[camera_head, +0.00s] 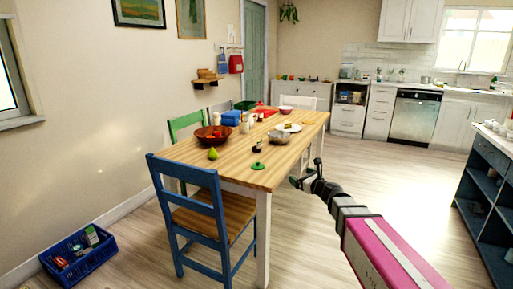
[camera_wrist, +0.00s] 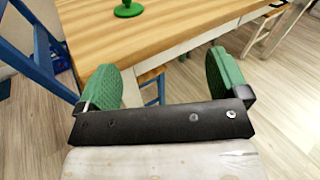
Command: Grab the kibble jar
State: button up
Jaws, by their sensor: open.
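I cannot pick out a kibble jar for certain. Small pale containers (camera_head: 244,122) stand mid-table, too small to identify. A small dark jar-like item (camera_head: 258,147) stands nearer the front. A green round-based object (camera_head: 257,166) sits near the table's front edge; it also shows at the top of the wrist view (camera_wrist: 128,10). My gripper (camera_head: 304,182) is beside the table's right front side. In the wrist view its green pads (camera_wrist: 163,78) are wide apart, with nothing between them.
The wooden table (camera_head: 191,151) holds a red-brown bowl (camera_head: 213,136), a green pear (camera_head: 212,154), a glass-like bowl (camera_head: 279,137) and a plate (camera_head: 288,128). A blue chair (camera_head: 187,170) stands at its front left. A blue crate (camera_head: 81,256) lies left. The floor right of the table is clear.

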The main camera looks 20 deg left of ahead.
aim_at(256, 138)
jog(key=i+j, duration=0.2)
jog(key=j, duration=0.2)
jog(key=i+j, duration=0.45)
jog(key=j, duration=0.3)
